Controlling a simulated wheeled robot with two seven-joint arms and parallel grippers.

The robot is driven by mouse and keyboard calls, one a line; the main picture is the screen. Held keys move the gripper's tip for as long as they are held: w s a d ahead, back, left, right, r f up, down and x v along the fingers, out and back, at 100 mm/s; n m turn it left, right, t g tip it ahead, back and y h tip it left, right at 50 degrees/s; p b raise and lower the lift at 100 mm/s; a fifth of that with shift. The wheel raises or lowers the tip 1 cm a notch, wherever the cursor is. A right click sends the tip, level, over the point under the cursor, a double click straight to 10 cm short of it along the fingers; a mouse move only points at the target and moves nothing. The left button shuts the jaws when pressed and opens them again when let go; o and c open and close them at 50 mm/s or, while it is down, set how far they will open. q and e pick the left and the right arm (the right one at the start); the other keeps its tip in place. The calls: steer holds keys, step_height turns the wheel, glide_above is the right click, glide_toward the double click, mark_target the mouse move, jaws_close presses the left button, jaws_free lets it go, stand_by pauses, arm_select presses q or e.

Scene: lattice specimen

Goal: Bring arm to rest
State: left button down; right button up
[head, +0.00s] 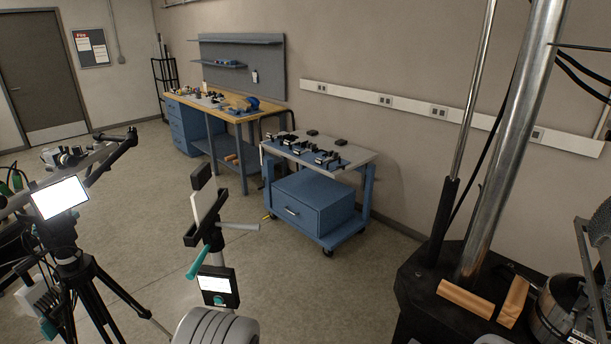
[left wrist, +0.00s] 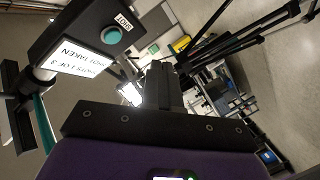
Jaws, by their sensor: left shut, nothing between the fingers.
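My left gripper (left wrist: 160,85) shows in the left wrist view as dark fingers beyond a black crossbar and a purple body. Its fingers are together with nothing between them. In the head view a box with a teal button (head: 218,287) hangs on a stand with a white panel (head: 204,205). A grey rounded arm link of mine is at the bottom edge. My right gripper is in neither view.
A tripod with a lit screen (head: 61,197) stands at the left. A blue cart (head: 312,204) and a wooden-topped workbench (head: 190,101) are by the wall. A dark machine base with a metal column (head: 510,150) is at the right. Open floor lies between stand and cart.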

arm_select(q)
steer(key=s+d+f+m+g+h+b, duration=0.1)
steer(key=s+d+f+m+g+h, duration=0.25)
steer(key=f, duration=0.75)
steer(key=s+d+f+m+g+h+b, duration=0.15)
steer(key=s+d+f+m+h, duration=0.35)
steer(key=f, duration=0.5)
steer(key=s+d+f+m+g+h, duration=0.5)
steer(key=s+d, duration=0.5)
steer(key=s, duration=0.2)
steer(key=shift+f+m+g+h, duration=0.2)
steer(key=shift+m+g+h, duration=0.45)
steer(key=shift+g+h, duration=0.1)
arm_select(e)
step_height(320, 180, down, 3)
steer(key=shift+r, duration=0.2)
arm_select(q)
steer(key=c, duration=1.8)
jaws_free()
steer(key=shift+w, duration=0.1)
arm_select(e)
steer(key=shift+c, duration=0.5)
